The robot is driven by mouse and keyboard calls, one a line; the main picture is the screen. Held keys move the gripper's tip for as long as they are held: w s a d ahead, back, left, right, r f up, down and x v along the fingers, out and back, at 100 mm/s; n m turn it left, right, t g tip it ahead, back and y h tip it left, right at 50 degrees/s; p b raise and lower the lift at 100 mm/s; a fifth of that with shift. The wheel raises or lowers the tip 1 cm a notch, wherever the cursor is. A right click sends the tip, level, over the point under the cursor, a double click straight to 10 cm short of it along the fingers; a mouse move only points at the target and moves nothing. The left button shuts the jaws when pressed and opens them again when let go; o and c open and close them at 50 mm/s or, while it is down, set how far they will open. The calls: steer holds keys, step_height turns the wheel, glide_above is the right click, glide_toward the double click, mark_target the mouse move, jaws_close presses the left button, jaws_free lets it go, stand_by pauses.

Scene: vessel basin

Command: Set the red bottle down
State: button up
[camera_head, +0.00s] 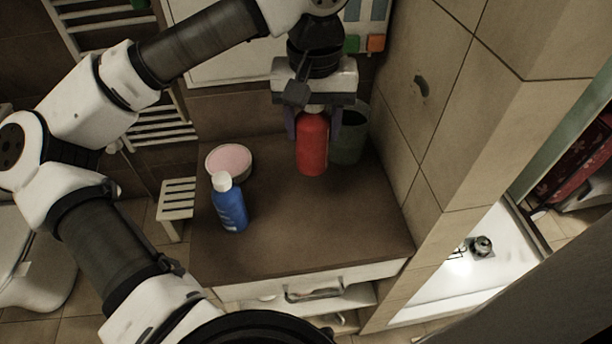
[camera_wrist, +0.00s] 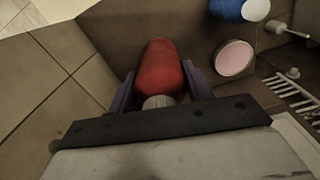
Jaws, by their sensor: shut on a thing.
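The red bottle (camera_head: 312,146) is upright between the fingers of my gripper (camera_head: 318,118), at the back of the brown cabinet top (camera_head: 300,225). I cannot tell whether its base touches the top. In the wrist view the red bottle (camera_wrist: 160,68) shows with its pale cap toward the camera, and the purple fingers of my gripper (camera_wrist: 158,90) are on both sides of it. My gripper is shut on it.
A blue bottle (camera_head: 230,205) with a white cap stands at the left, in front of a round pink-topped dish (camera_head: 229,160). A dark green cup (camera_head: 350,135) stands right behind the red bottle. A tiled wall (camera_head: 425,110) bounds the right. The front middle is clear.

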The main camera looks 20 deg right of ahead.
step_height(320, 180, down, 14)
steer(key=p, duration=0.2)
steer(key=shift+f+p, duration=0.15)
steer(key=shift+p, duration=0.2)
steer(key=shift+f+b, duration=0.15)
steer(key=shift+b, duration=0.15)
steer(key=o, duration=1.1)
step_height(320, 180, up, 12)
steer(key=b, duration=0.3)
steer(key=shift+r, duration=0.2)
